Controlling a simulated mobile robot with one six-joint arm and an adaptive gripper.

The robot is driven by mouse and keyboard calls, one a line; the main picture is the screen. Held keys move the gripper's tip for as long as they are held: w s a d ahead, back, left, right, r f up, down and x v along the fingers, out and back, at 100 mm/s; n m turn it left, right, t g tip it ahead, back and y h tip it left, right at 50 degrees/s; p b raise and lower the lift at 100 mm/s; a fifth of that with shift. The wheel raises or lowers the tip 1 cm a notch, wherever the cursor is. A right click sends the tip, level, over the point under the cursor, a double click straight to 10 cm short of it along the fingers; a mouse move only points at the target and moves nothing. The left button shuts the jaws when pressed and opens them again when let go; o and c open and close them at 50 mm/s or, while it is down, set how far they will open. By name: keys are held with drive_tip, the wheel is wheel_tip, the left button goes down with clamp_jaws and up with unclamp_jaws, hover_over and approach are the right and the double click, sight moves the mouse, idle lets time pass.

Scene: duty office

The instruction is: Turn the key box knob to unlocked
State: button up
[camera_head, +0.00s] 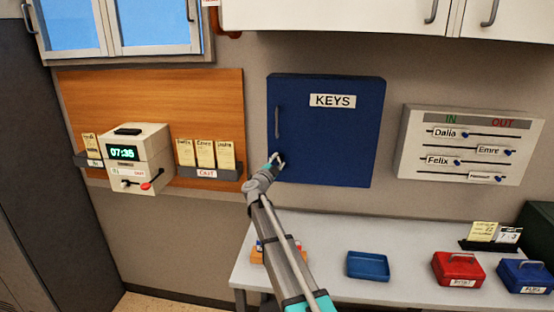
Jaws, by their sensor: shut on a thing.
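The key box (335,140) is a dark blue wall cabinet with a white KEYS label and a grey vertical handle (277,122) on its left side. My gripper (276,160) is at the lower left part of its door, below the handle. The gripper is shut on the knob there. The knob is mostly hidden by the fingers, so its turned position cannot be read. The door looks shut. My arm reaches up from the bottom of the picture.
A time clock (138,158) and card racks hang on a wooden board to the left. An IN/OUT board (466,145) hangs to the right. Below, a table (330,262) holds a blue tray (367,266), a red box (458,269) and a blue box (525,276). Cabinets hang above.

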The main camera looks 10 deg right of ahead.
drive_tip(key=shift+w+a+r+m+g+p, duration=0.1)
drive_tip(key=shift+m+g+p, duration=0.4)
drive_tip(key=shift+m, duration=0.7)
drive_tip(key=shift+r+m+g+p, duration=0.1)
drive_tip(key=shift+m+g+p, duration=0.4)
drive_tip(key=shift+m, duration=0.7)
drive_tip(key=shift+f, duration=0.1)
drive_tip(key=o, duration=1.1)
drive_tip(key=shift+o, duration=0.2)
drive_tip(key=shift+s, duration=0.25)
